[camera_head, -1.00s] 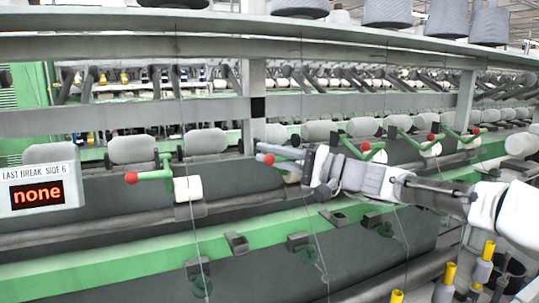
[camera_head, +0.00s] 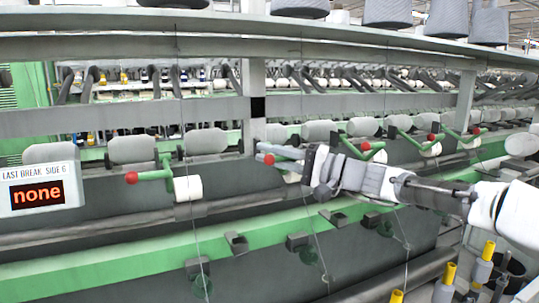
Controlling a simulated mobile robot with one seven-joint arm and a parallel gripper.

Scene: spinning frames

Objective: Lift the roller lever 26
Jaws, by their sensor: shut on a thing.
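Another green lever with a red knob (camera_head: 131,178) stands to the left, beside a white roller (camera_head: 188,188).
More red-knobbed green levers (camera_head: 366,146) line the machine to the right, beyond my arm. Grey bobbins (camera_head: 132,149) lie in a row behind them. A grey rail (camera_head: 120,120) crosses above. Thin threads hang in front. A display reading "none" (camera_head: 38,194) is at the left.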

